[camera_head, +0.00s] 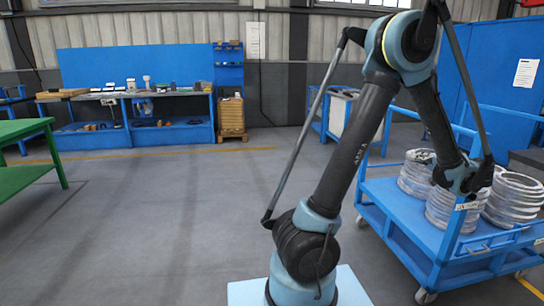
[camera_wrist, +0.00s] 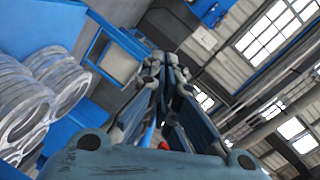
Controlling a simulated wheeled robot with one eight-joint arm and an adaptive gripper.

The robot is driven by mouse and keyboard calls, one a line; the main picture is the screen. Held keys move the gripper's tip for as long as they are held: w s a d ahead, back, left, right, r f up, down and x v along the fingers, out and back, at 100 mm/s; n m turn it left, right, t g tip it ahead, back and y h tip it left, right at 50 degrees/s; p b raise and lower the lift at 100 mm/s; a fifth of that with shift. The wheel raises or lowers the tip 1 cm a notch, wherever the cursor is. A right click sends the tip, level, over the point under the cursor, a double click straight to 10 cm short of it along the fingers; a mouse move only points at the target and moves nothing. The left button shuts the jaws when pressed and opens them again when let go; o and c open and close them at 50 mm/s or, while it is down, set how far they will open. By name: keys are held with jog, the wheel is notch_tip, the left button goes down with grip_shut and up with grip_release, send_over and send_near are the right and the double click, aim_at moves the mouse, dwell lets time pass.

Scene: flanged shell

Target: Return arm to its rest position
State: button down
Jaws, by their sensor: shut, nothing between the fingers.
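My arm is folded in the head view, rising from its base and bending down to the right. Its wrist end hangs in front of the blue cart (camera_head: 408,203) with the ringed metal parts (camera_head: 513,200). In the wrist view my gripper (camera_wrist: 165,68) is shut, its fingers together with nothing between them. The wrist view is tilted. It shows the ringed parts (camera_wrist: 62,80) at the left, apart from the fingers. In the head view the fingers cannot be made out clearly.
A green table (camera_head: 25,130) stands at the left. A blue workbench (camera_head: 170,132) with small items lies along the back wall, beside a wooden pallet stack (camera_head: 231,117). A blue panel (camera_head: 490,75) stands at the back right. The grey floor left of my arm is clear.

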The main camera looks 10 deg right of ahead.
jog(key=w+a+n+g+y, duration=0.2)
jog(key=w+a, duration=0.6)
jog(key=a, duration=0.3)
jog(key=w+a+n+g+y, duration=0.1)
jog(key=a+n+g, duration=0.15)
jog(key=a, duration=1.15)
jog(key=w+a+n+g+y, duration=0.15)
jog(key=a+g, duration=0.25)
jog(key=a, duration=0.9)
jog(key=s+a+f+n+g, duration=0.1)
jog(key=s+a+f, duration=0.15)
jog(key=a, duration=0.25)
jog(key=s+a+f+n+g+h, duration=0.1)
jog(key=s+a, duration=0.2)
jog(key=a, duration=0.1)
jog(key=s+a+f+n+g, duration=0.1)
jog(key=s+a, duration=0.1)
jog(key=a, duration=0.3)
jog(key=s+a+f+n+g+h, duration=0.1)
jog(key=s+a+f+n+h, duration=0.1)
jog(key=s, duration=0.5)
jog(key=s+a+f+n+g+h, duration=0.1)
jog(key=s+a+f+n, duration=0.1)
jog(key=s+f, duration=0.3)
jog(key=shift+s+a+f+h, duration=0.25)
jog(key=shift+s+h, duration=0.1)
jog(key=shift+s, duration=0.5)
